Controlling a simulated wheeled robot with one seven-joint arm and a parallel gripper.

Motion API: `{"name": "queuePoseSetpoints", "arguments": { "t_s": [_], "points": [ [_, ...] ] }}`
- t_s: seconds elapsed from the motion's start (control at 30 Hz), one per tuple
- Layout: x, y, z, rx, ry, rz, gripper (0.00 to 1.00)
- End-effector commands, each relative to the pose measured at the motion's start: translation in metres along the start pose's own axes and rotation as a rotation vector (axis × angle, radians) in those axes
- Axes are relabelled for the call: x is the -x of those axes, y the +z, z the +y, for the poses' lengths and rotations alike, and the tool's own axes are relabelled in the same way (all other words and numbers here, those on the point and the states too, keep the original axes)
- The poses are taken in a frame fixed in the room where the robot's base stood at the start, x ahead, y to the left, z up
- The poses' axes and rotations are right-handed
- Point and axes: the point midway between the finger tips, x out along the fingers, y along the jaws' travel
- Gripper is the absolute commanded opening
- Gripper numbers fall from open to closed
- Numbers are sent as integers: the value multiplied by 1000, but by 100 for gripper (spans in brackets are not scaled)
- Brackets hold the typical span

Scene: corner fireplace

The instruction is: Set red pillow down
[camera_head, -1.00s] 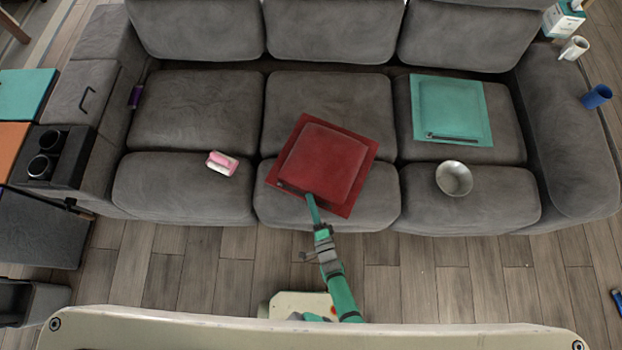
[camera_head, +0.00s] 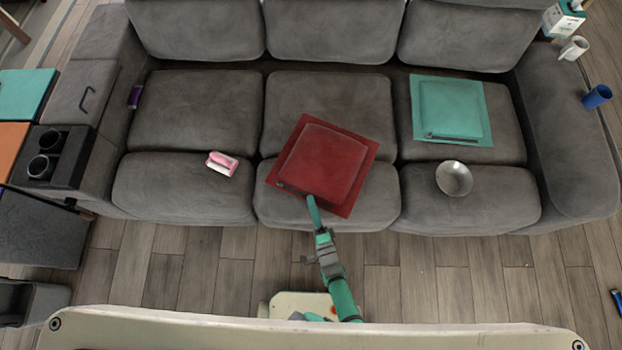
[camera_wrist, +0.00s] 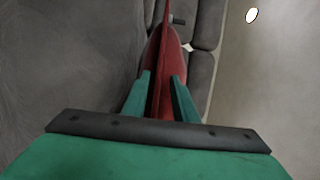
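The red pillow (camera_head: 325,162) is square with a flat border, and in the head view it shows at the middle of the grey sofa, turned at an angle. My gripper (camera_head: 311,199) is at its near edge. In the wrist view the red pillow (camera_wrist: 163,75) is seen edge-on between the two green fingers of my gripper (camera_wrist: 161,92), which are shut on its border. The head view looks from above, so I cannot tell whether the pillow touches the seat.
The grey sofa (camera_head: 195,110) has a teal pillow (camera_head: 450,108) and a metal bowl (camera_head: 454,179) on its right seat. A pink-and-white object (camera_head: 222,164) lies on the left seat. A white mug (camera_head: 574,48) and a blue cup (camera_head: 597,96) are at the right armrest.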

Motion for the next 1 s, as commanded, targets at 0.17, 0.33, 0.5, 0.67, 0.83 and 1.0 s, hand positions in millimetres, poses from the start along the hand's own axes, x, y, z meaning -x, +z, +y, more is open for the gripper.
{"name": "queuePoseSetpoints", "arguments": {
  "t_s": [0.17, 0.33, 0.5, 0.67, 0.83, 1.0],
  "points": [
    [37, -1, 1, 0, 3, 2, 26],
    [70, -1, 1, -1, 3, 3, 26],
    [94, 0, 0, -1, 2, 2, 26],
    [106, 0, 0, 2, 1, 2, 26],
    [121, -2, -18, 116, 18, 14, 26],
    [148, 4, -64, 399, 73, 39, 26]
  ]
}}
